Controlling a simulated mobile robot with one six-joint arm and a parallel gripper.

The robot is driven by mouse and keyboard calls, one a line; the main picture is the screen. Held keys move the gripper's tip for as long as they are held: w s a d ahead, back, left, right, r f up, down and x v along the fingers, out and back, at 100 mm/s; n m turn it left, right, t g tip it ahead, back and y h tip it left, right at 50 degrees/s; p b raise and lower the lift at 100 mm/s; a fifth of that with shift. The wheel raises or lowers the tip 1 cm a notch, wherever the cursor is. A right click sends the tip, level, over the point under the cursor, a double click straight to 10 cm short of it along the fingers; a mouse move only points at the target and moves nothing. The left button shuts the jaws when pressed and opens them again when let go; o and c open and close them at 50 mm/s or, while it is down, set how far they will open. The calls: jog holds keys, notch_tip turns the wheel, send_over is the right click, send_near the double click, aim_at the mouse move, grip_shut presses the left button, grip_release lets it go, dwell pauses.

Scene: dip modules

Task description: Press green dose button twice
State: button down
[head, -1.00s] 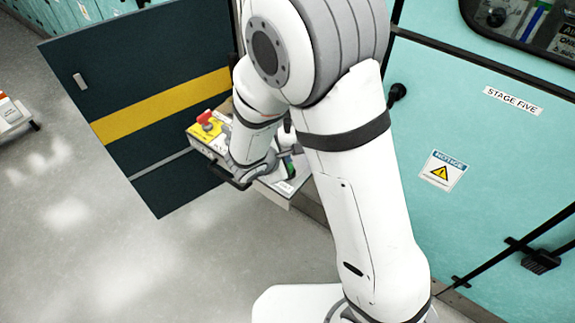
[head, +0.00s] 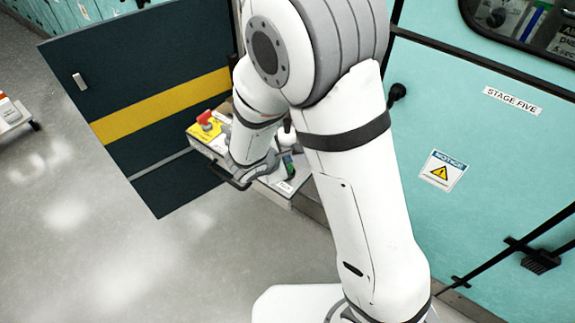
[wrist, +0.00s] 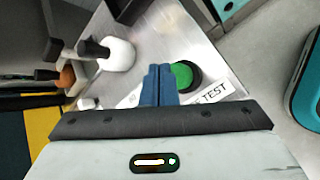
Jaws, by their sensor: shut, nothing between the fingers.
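A round green button (wrist: 184,75) in a dark ring sits on the grey metal panel (wrist: 195,45) in the wrist view. My gripper (wrist: 158,72) is shut and empty, its blue fingers side by side. The fingertips overlap the left edge of the button in this view. I cannot tell whether they touch it or hover above it. A label reading TEST (wrist: 214,92) is just right of the button. Another label left of the fingers is partly hidden.
A white knob (wrist: 116,54) with a black stem and an orange knob (wrist: 66,76) stand left of the fingers. A red button on a yellow block (head: 205,118) is at the box's left end. An open dark door (head: 130,120) stands behind. Floor at front left is clear.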

jog(key=shift+f, duration=0.2)
jog(key=shift+f+b, duration=0.25)
jog(key=shift+b, duration=0.45)
jog(key=shift+f+b, duration=0.65)
jog(key=shift+b, duration=0.1)
dwell(0.6)
jog(key=shift+r, duration=0.1)
jog(key=shift+r+p, duration=0.7)
jog(key=shift+r, duration=0.3)
jog(key=shift+r+p, duration=1.7)
jog(key=shift+r, duration=0.85)
dwell(0.5)
